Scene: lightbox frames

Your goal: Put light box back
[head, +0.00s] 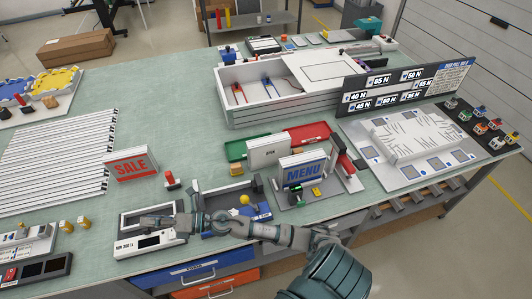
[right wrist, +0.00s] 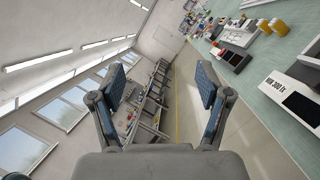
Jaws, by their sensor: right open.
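Several light boxes stand on the green bench in the head view. A white one with blue MENU lettering (head: 302,171) stands upright on a grey fixture (head: 315,202). My right gripper (head: 152,221) reaches left across the front of the bench, over a grey tray and a white meter. It is open and empty in the right wrist view (right wrist: 160,88). My left gripper is not in view.
A large white open box (head: 262,112) with red and blue leads stands at the back. A dark board with force labels (head: 408,88) stands at right, behind a white panel (head: 395,140). White slats (head: 55,160) cover the left. Green bench surface is free around the SALE box.

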